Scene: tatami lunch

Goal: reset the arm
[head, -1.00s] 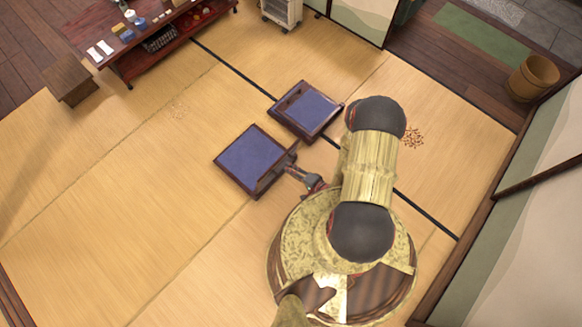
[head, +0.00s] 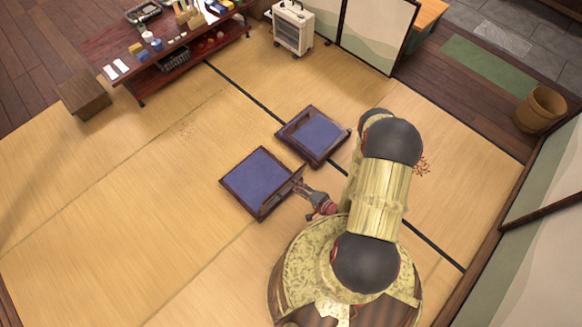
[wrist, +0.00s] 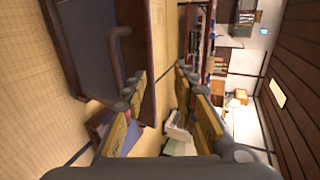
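My gripper (wrist: 161,74) is open in the wrist view, with a clear gap between its two fingertips and nothing held. In the head view my wrist sits at the right of the near low chair (head: 257,178), which has a blue cushion and a dark wooden frame. The gripper end is close to the chair's backrest; whether it touches cannot be told. In the wrist view the chair's backrest (wrist: 136,45) stands just left of the fingers.
A second low chair (head: 313,136) lies behind the first. A long red-brown table (head: 175,52) with small items, a wooden stool (head: 84,97) and a white heater (head: 293,26) stand at the back. A wooden bucket (head: 540,108) is at right. Tatami at left is clear.

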